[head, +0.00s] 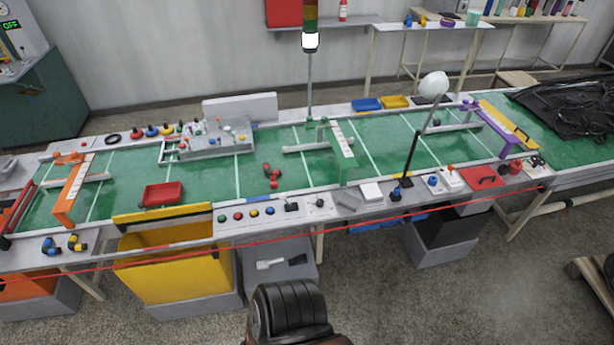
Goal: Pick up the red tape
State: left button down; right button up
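A small red round piece (515,168) on the right part of the bench's front edge may be the red tape, but it is too small to tell. It is next to a flat red case (485,178). A thin red line (300,236) also runs along the front of the bench, sloping up to the right. Neither of my grippers shows in the head view.
The long green-topped bench (395,130) carries orange (73,190), green (345,150) and purple (490,128) arches, a red tray (163,195) and a lamp (433,85). A yellow bin (175,265) and black bin (445,228) stand below.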

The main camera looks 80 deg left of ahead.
aim_at(274, 182)
jog(key=i, duration=0.85)
jog(key=u, duration=3.95)
